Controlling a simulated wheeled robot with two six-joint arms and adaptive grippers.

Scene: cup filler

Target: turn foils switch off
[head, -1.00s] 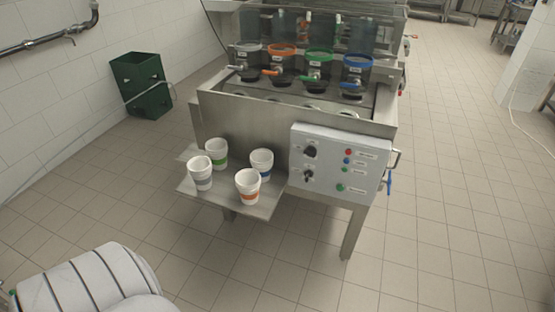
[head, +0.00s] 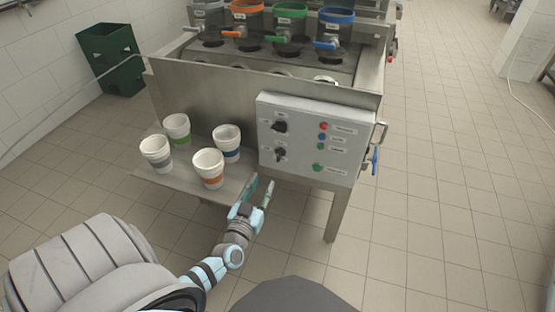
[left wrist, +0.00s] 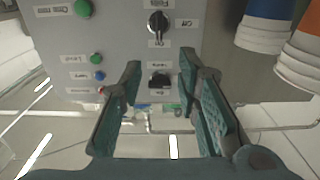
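My left gripper (head: 261,186) is open and empty, below the panel's lower left corner. The left wrist view shows the panel upside down, with one switch (left wrist: 157,24) beyond the fingertips and the other (left wrist: 160,80) between the open fingers (left wrist: 170,76) in the picture. No contact shows. My right gripper is not in view.
Cups with green (head: 177,131), grey (head: 156,154), blue (head: 227,143) and orange (head: 208,168) bands stand on the steel shelf (head: 237,184) left of my gripper. Coloured buttons (head: 322,139) sit right of the switches. Floor at the right is clear.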

